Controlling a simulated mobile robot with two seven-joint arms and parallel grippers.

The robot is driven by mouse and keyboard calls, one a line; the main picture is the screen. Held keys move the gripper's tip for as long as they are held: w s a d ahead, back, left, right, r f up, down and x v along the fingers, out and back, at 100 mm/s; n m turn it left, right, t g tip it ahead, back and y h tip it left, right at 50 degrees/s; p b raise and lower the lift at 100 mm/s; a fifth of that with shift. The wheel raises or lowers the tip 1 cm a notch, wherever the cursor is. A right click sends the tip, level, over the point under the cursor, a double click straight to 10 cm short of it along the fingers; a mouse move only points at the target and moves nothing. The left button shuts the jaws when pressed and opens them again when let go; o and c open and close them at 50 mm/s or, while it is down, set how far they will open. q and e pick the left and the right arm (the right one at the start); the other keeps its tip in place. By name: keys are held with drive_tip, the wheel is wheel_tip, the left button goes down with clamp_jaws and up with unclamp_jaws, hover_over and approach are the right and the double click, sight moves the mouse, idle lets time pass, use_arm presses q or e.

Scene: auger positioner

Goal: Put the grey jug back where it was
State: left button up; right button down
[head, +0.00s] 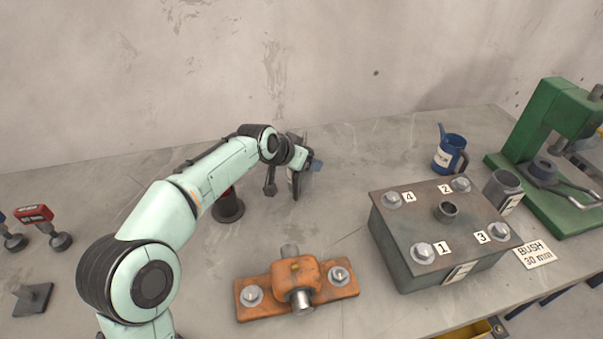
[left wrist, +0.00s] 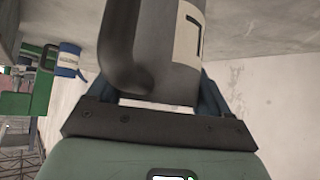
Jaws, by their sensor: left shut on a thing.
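My left gripper (head: 306,165) is shut on the grey jug, over the back middle of the table. In the head view the gripper and wrist largely hide the jug. The left wrist view shows the grey jug (left wrist: 168,45) up close between the fingers, with its dark handle at the left and a pale label with a dark mark. I cannot tell whether its base touches the table. My right gripper is not in view.
A blue jug (head: 447,156) stands at the back right, behind a grey bolted box (head: 400,235). A grey labelled cup (head: 503,190) and green press (head: 545,130) are further right. An orange clamp block (head: 265,290) lies in front. A dark round post (head: 229,209) stands near my arm.

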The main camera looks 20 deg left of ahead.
use_arm(q)
drive_tip(key=shift+f+b, duration=0.35)
drive_tip(key=shift+f, duration=1.75)
drive_tip(key=shift+f, duration=0.1)
drive_tip(key=o, duration=1.3)
drive_tip(key=shift+f, duration=0.1)
drive_tip(key=shift+r, duration=0.25)
drive_tip(key=v, duration=1.2)
drive_tip(key=shift+f, duration=0.1)
